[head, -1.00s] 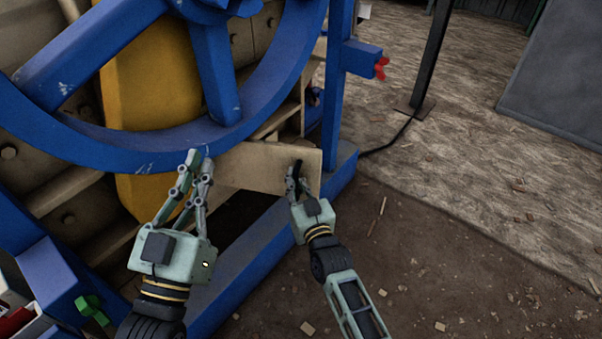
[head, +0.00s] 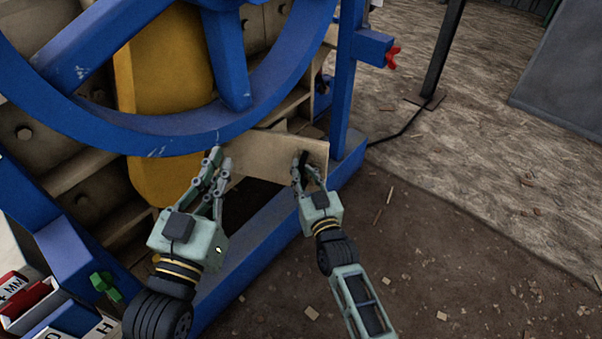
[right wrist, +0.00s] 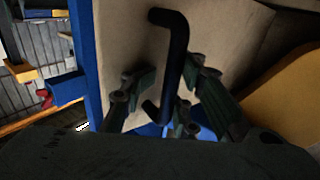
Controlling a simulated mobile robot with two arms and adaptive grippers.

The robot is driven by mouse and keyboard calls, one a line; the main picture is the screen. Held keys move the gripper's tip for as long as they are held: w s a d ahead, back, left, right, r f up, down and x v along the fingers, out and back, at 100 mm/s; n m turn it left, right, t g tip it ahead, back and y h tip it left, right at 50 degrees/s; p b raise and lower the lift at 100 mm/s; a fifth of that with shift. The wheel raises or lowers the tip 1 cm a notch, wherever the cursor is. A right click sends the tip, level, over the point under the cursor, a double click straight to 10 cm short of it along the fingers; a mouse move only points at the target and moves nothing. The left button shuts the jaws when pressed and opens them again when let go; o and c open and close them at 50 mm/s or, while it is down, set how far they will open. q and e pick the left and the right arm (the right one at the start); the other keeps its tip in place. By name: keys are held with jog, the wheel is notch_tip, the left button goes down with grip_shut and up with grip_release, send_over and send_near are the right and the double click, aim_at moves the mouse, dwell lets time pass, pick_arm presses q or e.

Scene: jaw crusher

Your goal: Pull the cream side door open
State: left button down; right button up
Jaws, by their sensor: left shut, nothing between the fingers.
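The cream side door (head: 265,155) is a flat panel low on the blue-framed machine, below the big wheel. It stands out at an angle, with a dark gap below and behind it. Its black bar handle (head: 304,160) is near the right end. My right gripper (head: 308,170) is at the handle. In the right wrist view, its fingers stand apart on either side of the handle (right wrist: 178,50), with a gap showing on the left, in front of the door (right wrist: 125,40). My left gripper (head: 217,160) is shut and empty, just below the wheel rim, in front of the door's left part.
The blue spoked wheel (head: 150,135) overhangs the door's left side. A blue base beam (head: 250,248) runs below. A red knob (head: 393,57) sits on the frame post at the right. A bin with red items (head: 25,300) is at lower left. Bare ground (head: 440,230) lies open to the right.

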jog(key=shift+o, duration=1.3)
jog(key=shift+d, duration=0.2)
jog(key=shift+a, duration=0.2)
jog(key=shift+s, duration=0.2)
jog(key=v, duration=1.1)
jog(key=shift+s, duration=0.3)
jog(key=shift+c, duration=0.2)
